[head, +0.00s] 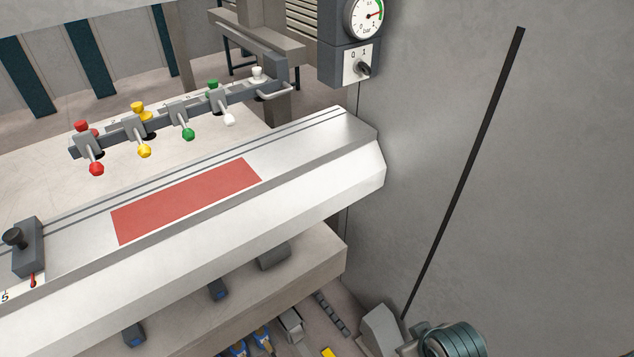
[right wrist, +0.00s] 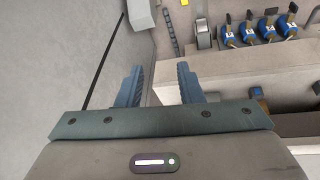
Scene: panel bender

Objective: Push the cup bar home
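What I take to be the cup bar (head: 162,127) is a long dark grey bar above the pale table in the head view. It slants up to the right and carries red, yellow, green and white knobs, with a pale handle (head: 275,93) at its right end. Nothing of mine touches it. My right gripper (right wrist: 160,86) is open and empty in the right wrist view, its two blue-grey fingers apart. Its fingers do not show in the head view, where only a rounded part of my arm shows at bottom right. My left gripper is not in view.
A pale beam with a red patch (head: 187,199) lies in front of the bar. A gauge (head: 367,16) and a 0/1 switch (head: 362,68) are on a grey box above. A grey wall (head: 560,200) closes the right side. Several blue tools (right wrist: 267,28) stand below.

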